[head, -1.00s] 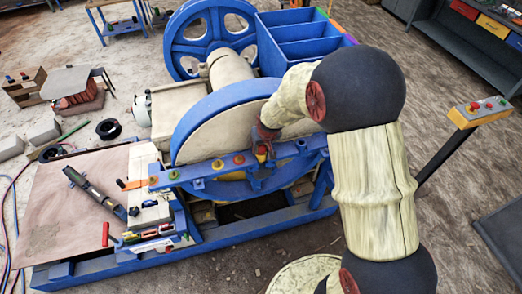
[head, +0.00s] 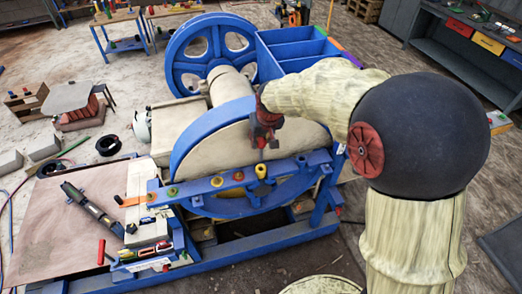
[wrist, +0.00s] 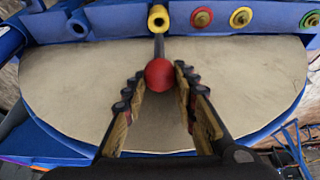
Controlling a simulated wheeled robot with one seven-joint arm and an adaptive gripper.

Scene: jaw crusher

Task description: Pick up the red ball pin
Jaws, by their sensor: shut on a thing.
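The red ball pin (wrist: 159,74) shows in the wrist view as a round red knob on a dark shaft, between my fingertips. My gripper (wrist: 160,71) is shut on it. The shaft points toward a yellow collar (wrist: 158,18) on the blue rail; I cannot tell whether its tip is still inside. In the head view my gripper (head: 269,141) is above the rail, in front of the pale wheel face, and hides most of the pin. The yellow collar also shows there (head: 260,170), just below my gripper.
The blue rail (head: 200,186) carries several coloured knobs left of the collar. The large blue-rimmed wheel (head: 195,130) stands close behind my gripper. A blue divided bin (head: 290,50) is behind it. Tools lie on the plate (head: 60,225) at left.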

